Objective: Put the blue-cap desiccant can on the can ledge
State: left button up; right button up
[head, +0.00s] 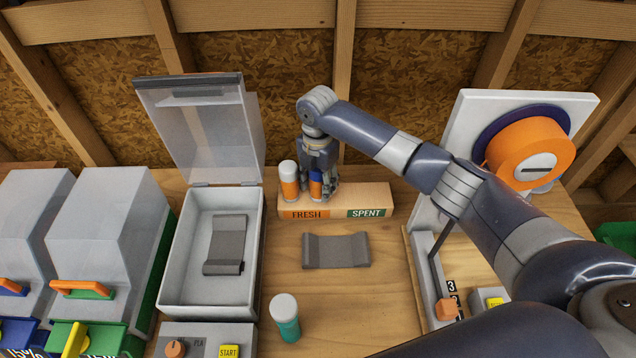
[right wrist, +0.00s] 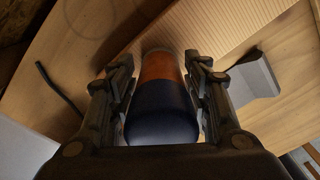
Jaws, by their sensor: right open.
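The blue-cap desiccant can (head: 316,186), with an orange body and dark blue cap, is upright at the can ledge (head: 350,194), near the middle, and appears to stand on it. My right gripper (head: 321,182) is over it, partly hiding it. In the right wrist view, the blue-cap can (right wrist: 160,105) lies between the open fingers (right wrist: 160,80) of my right gripper, with a narrow gap at the sides. The ledge carries FRESH and SPENT labels. My left gripper is not in view.
A white-cap orange can (head: 289,182) stands close left on the ledge's FRESH part. A white-cap teal can (head: 286,318) stands at the front. An open-lidded dryer box (head: 187,290) stands left, a spool holder (head: 465,130) right. A grey strip (head: 336,250) lies before the ledge.

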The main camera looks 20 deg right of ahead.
notch_tip(320, 180, up, 10)
jog(key=p, duration=0.8)
jog(key=shift+r, duration=0.15)
jog(key=shift+r+p, duration=0.45)
jog(key=shift+r, duration=0.05)
